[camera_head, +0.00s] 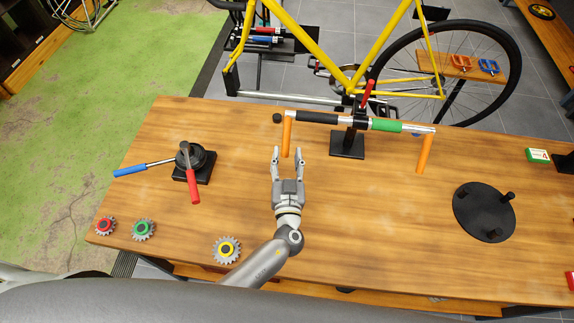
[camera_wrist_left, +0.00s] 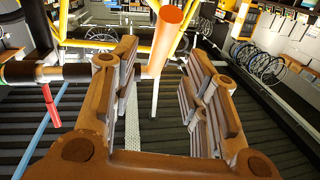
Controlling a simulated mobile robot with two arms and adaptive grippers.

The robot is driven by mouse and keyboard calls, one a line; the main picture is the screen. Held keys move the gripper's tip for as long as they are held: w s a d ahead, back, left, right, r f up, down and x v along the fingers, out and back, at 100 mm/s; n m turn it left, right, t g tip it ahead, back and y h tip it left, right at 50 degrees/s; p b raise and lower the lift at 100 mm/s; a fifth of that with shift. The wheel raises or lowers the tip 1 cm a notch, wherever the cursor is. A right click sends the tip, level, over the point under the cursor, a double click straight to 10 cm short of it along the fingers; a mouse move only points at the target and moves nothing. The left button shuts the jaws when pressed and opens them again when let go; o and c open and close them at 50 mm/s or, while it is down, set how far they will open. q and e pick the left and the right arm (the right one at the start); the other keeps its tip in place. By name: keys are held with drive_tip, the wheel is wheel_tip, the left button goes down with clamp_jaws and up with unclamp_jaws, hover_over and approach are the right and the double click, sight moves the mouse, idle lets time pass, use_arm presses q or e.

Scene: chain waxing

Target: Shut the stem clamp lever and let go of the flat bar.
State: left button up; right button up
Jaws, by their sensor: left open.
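The flat bar (camera_head: 317,118) lies level in the stem clamp (camera_head: 358,119) on a black stand. It has a black grip, a green grip and orange end pieces hanging at both ends. The stem clamp lever (camera_head: 368,92) is red and points upward, tilted slightly right. My left gripper (camera_head: 287,158) is open and empty, just in front of the left orange end piece (camera_head: 287,135). In the left wrist view, that orange piece (camera_wrist_left: 168,40) shows beyond and between the open fingers (camera_wrist_left: 163,75); contact cannot be told. My right gripper is not in view.
A black fixture (camera_head: 190,158) with blue and red handles stands at left. Red, green and yellow-centred gears (camera_head: 226,250) lie near the front edge. A black round plate (camera_head: 484,212) with pegs is at right. The table middle (camera_head: 375,215) is clear. A yellow bicycle (camera_head: 345,75) stands behind.

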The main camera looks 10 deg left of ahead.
sight(286, 143)
use_arm(q)
drive_tip(key=w, duration=0.3)
drive_tip(key=shift+w+a+f, duration=0.1)
drive_tip(key=shift+w+a, duration=0.1)
drive_tip(key=shift+a, duration=0.05)
drive_tip(key=shift+w+a, duration=0.25)
drive_tip(key=shift+w, duration=1.5)
drive_tip(key=shift+s, duration=0.1)
drive_tip(key=c, duration=0.8)
clamp_jaws()
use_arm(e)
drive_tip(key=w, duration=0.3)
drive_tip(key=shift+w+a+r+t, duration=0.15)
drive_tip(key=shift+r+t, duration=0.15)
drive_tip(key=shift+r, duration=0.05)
